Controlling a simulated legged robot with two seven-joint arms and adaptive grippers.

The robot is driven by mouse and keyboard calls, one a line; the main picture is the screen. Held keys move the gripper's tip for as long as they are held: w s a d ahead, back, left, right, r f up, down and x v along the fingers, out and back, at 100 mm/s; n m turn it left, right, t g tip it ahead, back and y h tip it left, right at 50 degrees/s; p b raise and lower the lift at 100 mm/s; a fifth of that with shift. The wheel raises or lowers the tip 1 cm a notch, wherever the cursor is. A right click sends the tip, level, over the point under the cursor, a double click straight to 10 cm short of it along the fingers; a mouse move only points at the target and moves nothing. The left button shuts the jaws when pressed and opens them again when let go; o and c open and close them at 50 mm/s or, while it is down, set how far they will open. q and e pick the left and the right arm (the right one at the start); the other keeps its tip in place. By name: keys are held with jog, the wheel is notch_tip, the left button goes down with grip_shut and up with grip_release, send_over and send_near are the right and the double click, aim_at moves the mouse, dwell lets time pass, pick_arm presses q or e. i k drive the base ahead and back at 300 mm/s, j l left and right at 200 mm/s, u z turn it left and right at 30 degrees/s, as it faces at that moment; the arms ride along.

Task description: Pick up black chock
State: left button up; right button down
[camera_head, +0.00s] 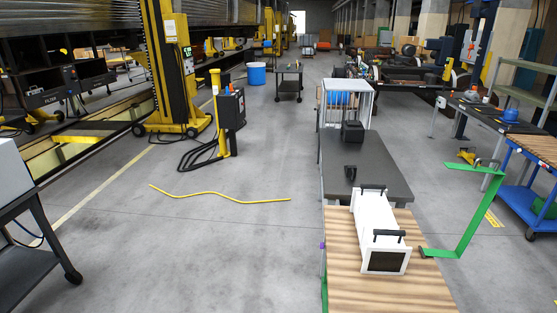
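A small black block (351,172), chock-like in size, sits on the dark grey top of a long table (385,160), near its left edge. A larger black object (352,133) stands farther back on the same table. I cannot tell for certain which of the two is the black chock. Neither of my grippers shows in the head view.
A white box with black handles (376,225) lies on the nearer wood-topped table (400,290). A green bracket (469,220) stands at its right. A yellow hose (220,194) lies on the floor. A dark cart (30,220) is at left.

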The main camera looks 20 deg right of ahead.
aim_at(350, 171)
jog(key=z, duration=1.35)
jog(key=i+l+z, duration=0.3)
jog(key=l+z, duration=0.2)
jog(key=l, duration=0.25)
jog(key=i+l+z, duration=0.5)
jog(key=l, duration=0.2)
jog(key=i+l+z, duration=0.95)
jog(key=i+j+u, duration=0.1)
jog(key=i+u, duration=0.35)
jog(key=i+l+u, duration=0.1)
jog(key=i+u, duration=0.3)
jog(key=i, duration=0.2)
jog(key=i+l+u, duration=0.25)
jog(key=i+u, duration=0.2)
jog(key=i+j+u, duration=0.2)
jog(key=i+u, duration=0.3)
jog(key=i, duration=0.55)
jog(key=i+l+u, duration=0.15)
jog(key=i+u, duration=0.35)
jog(key=i, duration=0.55)
